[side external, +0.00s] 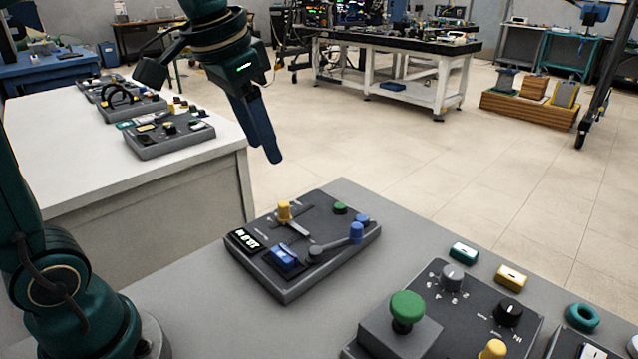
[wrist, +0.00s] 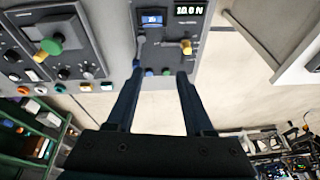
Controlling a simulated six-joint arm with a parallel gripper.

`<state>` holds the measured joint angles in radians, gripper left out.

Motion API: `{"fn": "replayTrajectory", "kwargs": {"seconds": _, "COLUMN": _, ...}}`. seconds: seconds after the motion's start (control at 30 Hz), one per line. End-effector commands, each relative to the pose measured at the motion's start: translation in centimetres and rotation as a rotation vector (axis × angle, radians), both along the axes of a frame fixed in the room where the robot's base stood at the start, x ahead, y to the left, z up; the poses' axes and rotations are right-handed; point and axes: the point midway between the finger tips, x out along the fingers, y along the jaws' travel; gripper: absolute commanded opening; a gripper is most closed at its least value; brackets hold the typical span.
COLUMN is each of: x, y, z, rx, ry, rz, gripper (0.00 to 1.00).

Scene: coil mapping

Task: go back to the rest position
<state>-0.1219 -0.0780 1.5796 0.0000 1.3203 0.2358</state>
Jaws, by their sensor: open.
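My gripper (side external: 274,157) hangs in the air above and behind the dark control panel (side external: 270,275), touching nothing. In the wrist view its two fingers (wrist: 160,72) are spread apart with nothing between them. The panel bears a yellow knob (side external: 284,211) on a slot, a lever with a blue end (side external: 356,233), a blue rocker (side external: 287,257), a green button (side external: 340,208) and a small lit display (side external: 244,240). The wrist view shows the display (wrist: 189,10) and the yellow knob (wrist: 187,47) beyond the fingertips. No marker of a rest position shows.
A second panel with a green mushroom knob (side external: 407,307) stands at the front right of the grey table (side external: 185,290). Small teal (side external: 464,252) and yellow (side external: 511,278) blocks lie behind it. A white bench (side external: 60,180) with several devices stands at the left. The air around my gripper is clear.

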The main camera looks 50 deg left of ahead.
Motion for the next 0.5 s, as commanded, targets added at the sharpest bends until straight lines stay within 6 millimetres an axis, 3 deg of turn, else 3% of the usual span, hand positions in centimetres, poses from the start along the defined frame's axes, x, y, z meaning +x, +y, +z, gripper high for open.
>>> {"fn": "replayTrajectory", "kwargs": {"seconds": 0.17, "x": -4.6, "y": -1.8, "z": -0.6, "rx": -0.011, "ry": -0.086, "rz": -0.006, "gripper": 0.53}}
{"fn": "replayTrajectory", "kwargs": {"seconds": 0.3, "x": -7.9, "y": -2.8, "z": -2.6, "rx": -0.029, "ry": -0.142, "rz": 0.003, "gripper": 0.53}}
{"fn": "replayTrajectory", "kwargs": {"seconds": 0.5, "x": -10.7, "y": -3.3, "z": -6.2, "rx": -0.059, "ry": -0.173, "rz": 0.039, "gripper": 0.53}}
